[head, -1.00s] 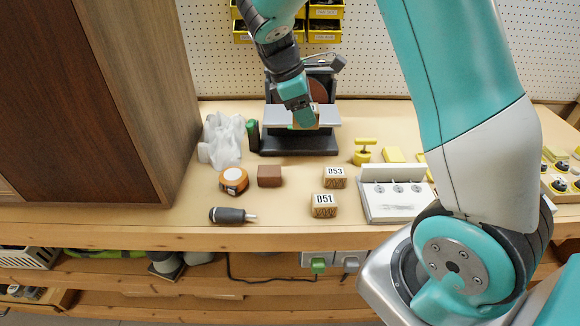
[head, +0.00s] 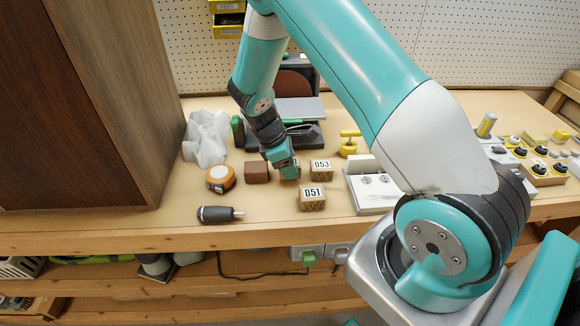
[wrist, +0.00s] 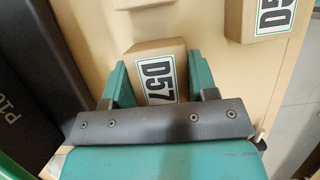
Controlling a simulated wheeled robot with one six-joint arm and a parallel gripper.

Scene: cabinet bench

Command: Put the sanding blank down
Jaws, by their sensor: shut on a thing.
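The sanding blank, a light wooden block labelled D57 (wrist: 158,72), sits between the two teal fingers of my gripper (wrist: 160,88) in the wrist view. In the head view my gripper (head: 284,166) is low over the bench, between a brown block (head: 257,172) and the D53 block (head: 321,170). The blank (head: 291,173) shows only in part there, beside the fingers. It is at or just above the bench top; I cannot tell whether it touches.
The D51 block (head: 312,198) stands in front. An orange tape roll (head: 220,178) and a screwdriver (head: 216,214) lie to the left. The sander (head: 300,106) is behind, and a white switch box (head: 372,192) is to the right. Bare bench top shows between the screwdriver and D51.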

